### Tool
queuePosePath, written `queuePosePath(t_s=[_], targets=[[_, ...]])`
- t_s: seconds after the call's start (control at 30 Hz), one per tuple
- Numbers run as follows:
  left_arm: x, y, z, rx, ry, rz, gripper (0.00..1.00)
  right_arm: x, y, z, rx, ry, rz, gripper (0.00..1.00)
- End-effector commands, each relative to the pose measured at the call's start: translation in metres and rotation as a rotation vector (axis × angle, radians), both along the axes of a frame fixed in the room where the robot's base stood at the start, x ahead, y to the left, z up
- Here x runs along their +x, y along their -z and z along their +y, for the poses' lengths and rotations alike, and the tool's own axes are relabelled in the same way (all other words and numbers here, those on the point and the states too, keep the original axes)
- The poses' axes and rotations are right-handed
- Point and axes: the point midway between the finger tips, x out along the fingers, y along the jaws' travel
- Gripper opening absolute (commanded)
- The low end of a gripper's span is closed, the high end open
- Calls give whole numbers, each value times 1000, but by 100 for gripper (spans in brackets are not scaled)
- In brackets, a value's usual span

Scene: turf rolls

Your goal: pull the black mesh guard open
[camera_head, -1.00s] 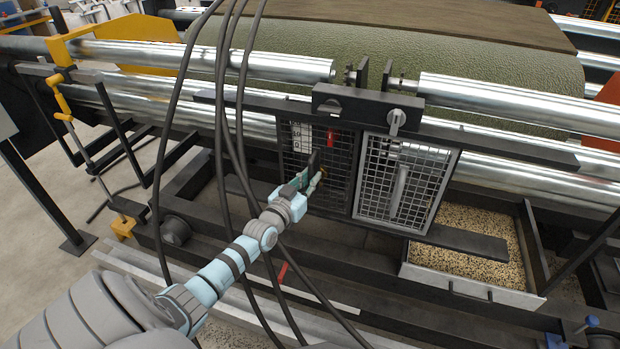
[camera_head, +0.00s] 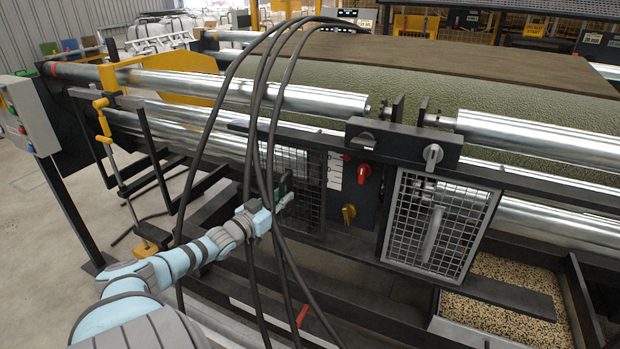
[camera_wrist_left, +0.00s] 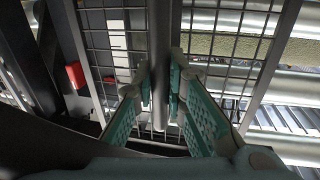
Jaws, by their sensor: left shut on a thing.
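The black mesh guard (camera_head: 313,212) stands at the middle of the head view, left of a dark control panel (camera_head: 366,196) whose face is uncovered. My left gripper (camera_head: 284,199) is at the guard's front and is shut on its upright handle. In the left wrist view the handle (camera_wrist_left: 160,50) stands between the two green fingers (camera_wrist_left: 163,92), with the mesh (camera_wrist_left: 100,45) on both sides behind it. Cables hide part of the guard and the arm. My right gripper is not in view.
Steel rollers (camera_head: 290,97) run above. A tray of granules (camera_head: 500,308) lies below right. Black cables (camera_head: 268,130) hang before my left arm.

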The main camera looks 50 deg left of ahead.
Motion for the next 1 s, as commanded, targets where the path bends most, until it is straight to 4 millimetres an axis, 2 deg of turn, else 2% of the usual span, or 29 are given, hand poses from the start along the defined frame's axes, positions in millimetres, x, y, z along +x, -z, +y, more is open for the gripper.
queuePosePath(t_s=[0.03,0.1,0.3,0.43,0.7,0.73,0.83,1.0], targets=[[-4,7,9,5,-1,4,0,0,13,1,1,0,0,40],[-9,7,21,4,-1,5,0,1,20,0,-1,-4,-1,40],[-17,4,40,0,-1,4,0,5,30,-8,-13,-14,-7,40],[-19,2,43,-2,-1,4,0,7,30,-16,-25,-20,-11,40],[-19,2,43,-2,-2,6,0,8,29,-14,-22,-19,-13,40],[-19,2,43,-2,-2,6,15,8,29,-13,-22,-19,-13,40],[-19,2,43,-2,-1,5,31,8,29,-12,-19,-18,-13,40],[-18,2,42,-1,0,4,33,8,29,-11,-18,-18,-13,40]])
